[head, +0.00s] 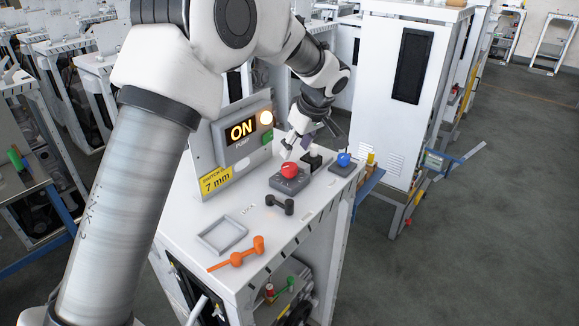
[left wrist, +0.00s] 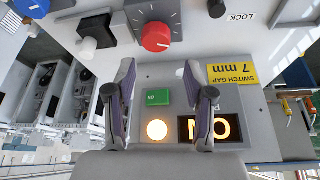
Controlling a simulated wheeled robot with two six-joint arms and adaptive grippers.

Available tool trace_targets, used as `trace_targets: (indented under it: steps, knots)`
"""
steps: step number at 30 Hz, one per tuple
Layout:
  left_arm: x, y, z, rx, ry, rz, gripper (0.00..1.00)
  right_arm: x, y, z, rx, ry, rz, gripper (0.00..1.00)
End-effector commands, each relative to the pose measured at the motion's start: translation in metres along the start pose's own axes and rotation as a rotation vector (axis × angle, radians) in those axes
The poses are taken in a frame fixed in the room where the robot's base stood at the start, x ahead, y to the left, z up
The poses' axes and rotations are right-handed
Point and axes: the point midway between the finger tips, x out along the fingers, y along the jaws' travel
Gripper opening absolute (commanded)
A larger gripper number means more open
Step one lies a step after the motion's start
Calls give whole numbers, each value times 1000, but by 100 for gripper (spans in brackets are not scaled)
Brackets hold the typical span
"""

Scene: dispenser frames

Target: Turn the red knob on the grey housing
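The red knob (head: 289,170) sits on top of the grey housing (head: 290,184) on the white cabinet top. In the left wrist view, the red knob (left wrist: 156,37) has dial marks around it on the grey housing (left wrist: 186,22). My left gripper (head: 306,136) is above and behind the knob in the head view, partly hidden by its own wrist. In the left wrist view the two fingers of my left gripper (left wrist: 159,66) are apart with nothing between them. The knob lies beyond the fingertips, apparently untouched. My right gripper is in neither view.
A panel (head: 242,130) with a lit ON sign, lamp and green button stands behind the housing. A blue knob (head: 343,158) and a black block (head: 313,161) are to its right. A black handle (head: 279,205), grey tray (head: 221,235) and orange handle (head: 238,254) lie in front.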

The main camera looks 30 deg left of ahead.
Motion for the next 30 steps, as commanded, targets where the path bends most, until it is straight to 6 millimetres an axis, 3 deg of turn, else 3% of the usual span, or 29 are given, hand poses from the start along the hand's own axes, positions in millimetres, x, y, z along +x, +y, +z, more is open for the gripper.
trace_targets:
  steps: [17,20,30]
  knots:
    - [-6,0,0,0,1,0,53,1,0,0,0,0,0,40]
    - [-20,1,-1,0,2,2,53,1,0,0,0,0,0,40]
    - [-102,1,0,-1,2,1,53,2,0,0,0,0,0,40]
